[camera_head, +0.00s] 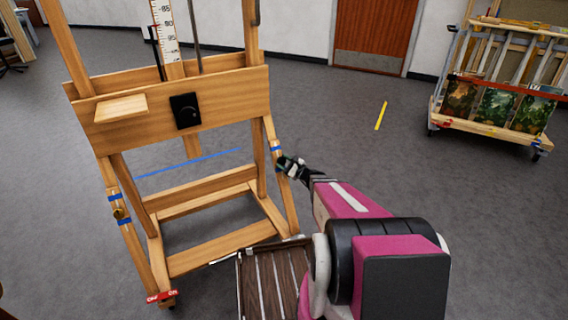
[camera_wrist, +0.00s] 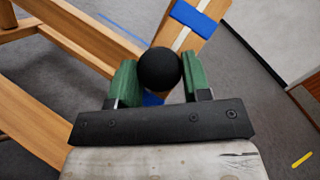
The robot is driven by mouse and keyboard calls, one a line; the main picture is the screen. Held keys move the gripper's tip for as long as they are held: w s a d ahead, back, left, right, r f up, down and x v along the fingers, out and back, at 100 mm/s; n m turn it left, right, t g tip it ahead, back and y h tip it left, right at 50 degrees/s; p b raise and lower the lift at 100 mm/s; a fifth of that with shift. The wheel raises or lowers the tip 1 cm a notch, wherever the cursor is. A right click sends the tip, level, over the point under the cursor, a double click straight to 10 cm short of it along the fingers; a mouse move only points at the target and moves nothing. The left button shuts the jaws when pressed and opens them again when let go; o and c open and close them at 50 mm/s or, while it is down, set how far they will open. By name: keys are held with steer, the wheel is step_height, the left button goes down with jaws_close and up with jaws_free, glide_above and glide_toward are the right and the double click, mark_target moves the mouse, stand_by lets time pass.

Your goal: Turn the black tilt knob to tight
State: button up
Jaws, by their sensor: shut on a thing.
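The black tilt knob (camera_wrist: 159,69) is a round ball at the right leg of the wooden easel (camera_head: 170,90). In the wrist view it sits between the two green finger pads of my gripper (camera_wrist: 159,82), which is shut on it. In the head view my gripper (camera_head: 287,166) is at the right leg, beside blue tape, and it mostly hides the knob. No mark showing how tight the knob is can be read.
A brass-coloured knob (camera_head: 121,213) is on the easel's left leg between blue tapes. A black dial box (camera_head: 186,111) and a small wooden ledge (camera_head: 120,108) are on the front panel. A painting cart (camera_head: 495,120) stands at the back right. Grey floor between is open.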

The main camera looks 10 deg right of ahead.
steer(key=shift+m+t+h, duration=0.3)
steer(key=shift+m+t, duration=0.2)
steer(key=shift+m, duration=0.3)
steer(key=o, duration=0.9)
steer(key=shift+s, duration=0.1)
steer(key=v, duration=1)
steer(key=shift+s+d, duration=0.15)
steer(key=shift+d, duration=0.15)
